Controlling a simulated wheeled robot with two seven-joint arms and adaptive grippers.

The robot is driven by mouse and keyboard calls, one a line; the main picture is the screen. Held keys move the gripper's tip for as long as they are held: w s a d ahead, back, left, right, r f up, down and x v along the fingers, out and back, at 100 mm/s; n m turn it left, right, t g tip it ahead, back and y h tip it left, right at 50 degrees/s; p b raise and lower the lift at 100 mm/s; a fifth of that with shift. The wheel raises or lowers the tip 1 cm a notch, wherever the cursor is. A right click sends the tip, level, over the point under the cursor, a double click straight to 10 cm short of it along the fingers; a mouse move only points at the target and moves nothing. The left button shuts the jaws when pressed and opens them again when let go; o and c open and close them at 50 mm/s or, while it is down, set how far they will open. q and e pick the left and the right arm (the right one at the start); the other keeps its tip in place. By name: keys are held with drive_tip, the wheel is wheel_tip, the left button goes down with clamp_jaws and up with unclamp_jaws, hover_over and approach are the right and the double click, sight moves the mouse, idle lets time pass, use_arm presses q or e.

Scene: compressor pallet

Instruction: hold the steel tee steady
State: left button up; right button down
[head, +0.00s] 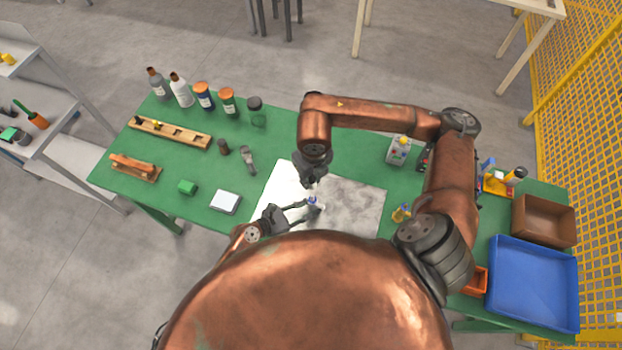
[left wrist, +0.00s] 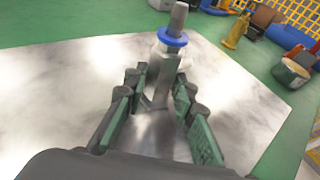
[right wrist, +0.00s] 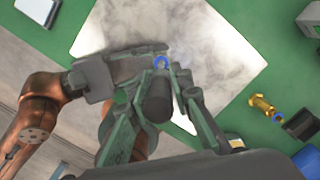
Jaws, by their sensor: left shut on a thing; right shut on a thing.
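The steel tee (left wrist: 160,84) stands over the pale metal sheet between the green-padded fingers of my left gripper (left wrist: 156,100), which is shut on it. A blue ring (left wrist: 173,38) sits at the top of the tee, with a grey cylinder (left wrist: 179,16) rising from it. In the head view my left gripper (head: 302,208) reaches in from the left and the blue ring (head: 312,201) shows at its tips. My right gripper (head: 314,180) is above, pointing down. In the right wrist view my right gripper (right wrist: 163,75) is shut on the dark cylinder (right wrist: 154,98), which partly hides the tee.
The pale metal sheet (head: 355,205) lies on the green table (head: 220,165). A brass fitting (right wrist: 262,103) lies to its right. Bottles and jars (head: 203,97), a wooden rack (head: 170,132) and a white-topped block (head: 225,201) are left. A blue tray (head: 532,280) and brown box (head: 543,220) are right.

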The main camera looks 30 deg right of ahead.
sight(312, 189)
drive_tip(key=shift+m, duration=0.4)
drive_tip(key=shift+f, duration=2.85)
drive_tip(key=shift+s, duration=0.2)
drive_tip(key=shift+f, duration=1.95)
drive_tip(key=c, duration=1.7)
unclamp_jaws()
drive_tip(key=shift+o, duration=0.2)
